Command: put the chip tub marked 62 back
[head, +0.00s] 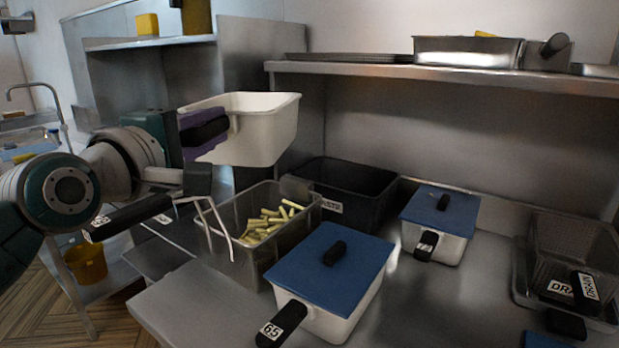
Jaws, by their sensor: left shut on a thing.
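A white open tub (265,128) hangs in the air above the counter, left of the picture's middle. My left gripper (203,132) is shut on it at its left end, where a black part and a purple patch show. I cannot tell the finger outlines from the handle there, and I can read no number on this tub. The inside shows only along the rim. A white tub with a blue lid (330,268) and a handle marked 65 stands below on the counter. A smaller blue-lidded white tub (436,237) stands further right; its label is hard to read. My right gripper is out of view.
A drain basket (575,255) stands right. A shelf (440,75) with trays overhangs the counter. Bare counter shows front left.

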